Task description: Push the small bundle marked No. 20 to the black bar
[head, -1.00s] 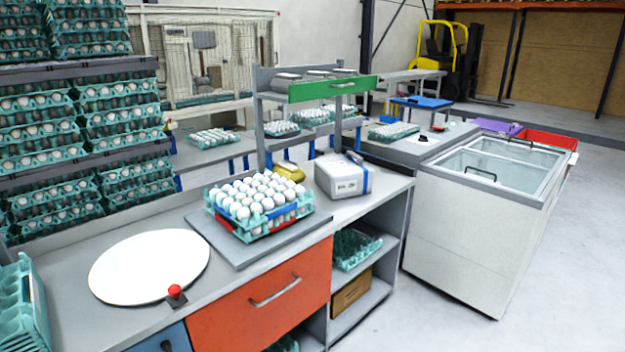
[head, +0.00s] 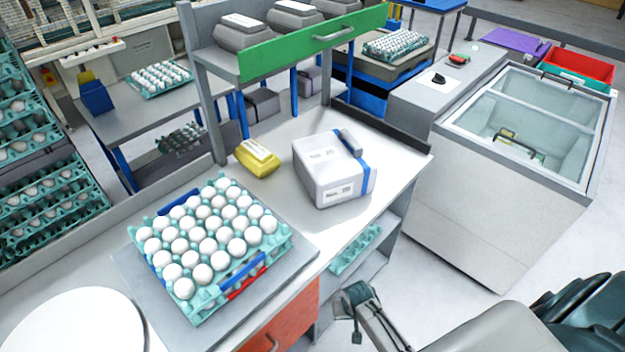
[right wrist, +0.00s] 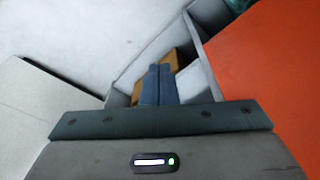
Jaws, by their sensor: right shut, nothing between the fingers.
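A pale grey bundle (head: 318,185) with a blue strap and white labels stands on the bench top; its label seems to start "No. 2", the last digit is unclear. A smaller yellow bundle (head: 257,160) with a white label, too small to read, lies to its left. The black bar (head: 380,126) runs along the bench's right end, behind and right of the grey bundle, apart from it. My right gripper (head: 358,300) is in front of the bench, below its top, shut and empty; it also shows in the right wrist view (right wrist: 159,85). My left gripper is not in view.
A teal tray of eggs (head: 160,262) sits on a grey plate left of the bundles. A white disc (head: 75,325) lies at the lower left. A shelf with a green front (head: 300,52) stands behind. Bench top between grey bundle and bar looks clear.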

